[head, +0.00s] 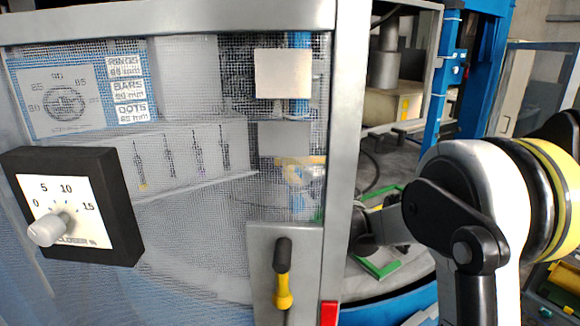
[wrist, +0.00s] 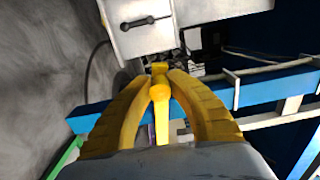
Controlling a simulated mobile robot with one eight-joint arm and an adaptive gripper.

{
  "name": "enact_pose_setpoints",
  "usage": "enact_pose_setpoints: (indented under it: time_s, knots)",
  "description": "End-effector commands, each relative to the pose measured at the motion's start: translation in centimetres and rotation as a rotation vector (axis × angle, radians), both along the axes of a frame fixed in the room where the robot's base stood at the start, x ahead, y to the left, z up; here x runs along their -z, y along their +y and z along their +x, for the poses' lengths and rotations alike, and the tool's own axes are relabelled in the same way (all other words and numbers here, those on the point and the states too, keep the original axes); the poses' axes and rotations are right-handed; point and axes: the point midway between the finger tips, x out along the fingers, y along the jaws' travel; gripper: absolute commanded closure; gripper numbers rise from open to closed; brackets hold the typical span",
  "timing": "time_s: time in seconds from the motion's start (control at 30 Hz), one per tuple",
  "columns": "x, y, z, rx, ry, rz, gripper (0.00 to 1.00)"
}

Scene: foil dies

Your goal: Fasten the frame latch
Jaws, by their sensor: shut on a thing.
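In the wrist view, the two yellow fingers of my gripper (wrist: 160,80) are closed around a slim yellow lever-like piece (wrist: 160,94). Its far end meets a grey metal part. A grey plate with a black bar (wrist: 145,22) lies just beyond. In the head view, a grey latch plate (head: 262,262) on the mesh door carries a black handle with a yellow end (head: 283,290), hanging down. My arm reaches in from the right behind the door post; my fingers are not clear there. I cannot tell whether the held piece belongs to this latch.
The mesh door's metal post (head: 345,130) stands between the head camera and my arm's end. A black dial box (head: 75,205) projects at left. A green frame (head: 385,268) lies on the round grey table behind. A blue beam (wrist: 255,85) crosses the wrist view.

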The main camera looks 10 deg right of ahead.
Motion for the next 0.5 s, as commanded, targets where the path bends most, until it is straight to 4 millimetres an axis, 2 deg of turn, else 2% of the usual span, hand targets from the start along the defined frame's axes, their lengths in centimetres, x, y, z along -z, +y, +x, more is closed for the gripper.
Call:
enact_pose_setpoints:
  time_s: [0.2,0.5]
  knots:
    - [1.1,0.2,-0.1,-0.002,-0.046,-0.110,1.00]
    - [1.6,0.2,-0.1,-0.002,-0.075,-0.181,1.00]
